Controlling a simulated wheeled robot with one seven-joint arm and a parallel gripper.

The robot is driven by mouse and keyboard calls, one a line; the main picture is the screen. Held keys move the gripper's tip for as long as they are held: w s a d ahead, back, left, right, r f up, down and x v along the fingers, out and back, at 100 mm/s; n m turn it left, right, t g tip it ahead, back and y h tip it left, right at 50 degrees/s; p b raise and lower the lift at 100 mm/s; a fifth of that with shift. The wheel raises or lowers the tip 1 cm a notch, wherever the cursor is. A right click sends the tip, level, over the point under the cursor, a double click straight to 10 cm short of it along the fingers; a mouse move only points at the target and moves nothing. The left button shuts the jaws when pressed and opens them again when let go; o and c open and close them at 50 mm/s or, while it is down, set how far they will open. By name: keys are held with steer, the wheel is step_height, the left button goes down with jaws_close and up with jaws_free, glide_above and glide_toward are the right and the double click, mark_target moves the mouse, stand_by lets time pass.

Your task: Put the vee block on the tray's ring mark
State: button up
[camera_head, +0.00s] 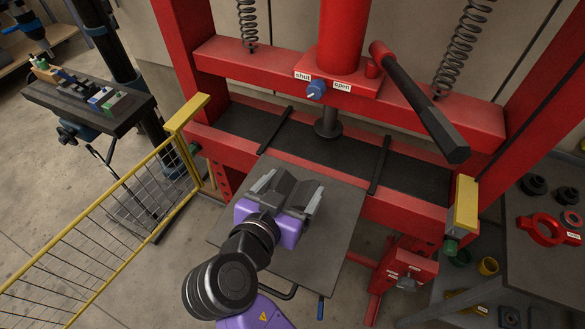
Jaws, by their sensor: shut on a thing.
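My gripper (290,192), with a purple body and grey fingers, is over the flat dark grey tray (338,222) in front of the red press. It is shut on a dark grey piece between its fingers, which looks like the vee block (296,191). My gripper and wrist hide much of the block, and I cannot tell whether it touches the tray. No ring mark shows on the visible part of the tray; my arm covers its middle.
The red press frame (240,55) stands behind, with a black-handled lever (420,100) and a ram (328,122) over its dark bed (340,155). A yellow mesh guard (110,225) is at left. A bench with red and black parts (547,230) is at right.

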mark_target(292, 203)
steer(key=shift+f, duration=2.6)
steer(key=shift+f, duration=0.15)
steer(key=o, duration=2)
steer(key=shift+f, duration=0.1)
steer(key=shift+s+a, duration=0.1)
steer(key=shift+s, duration=0.05)
steer(key=b+v, duration=0.2)
steer(key=v, duration=0.9)
steer(key=shift+s+r, duration=0.25)
steer(key=shift+s, duration=0.1)
steer(key=shift+a, duration=0.1)
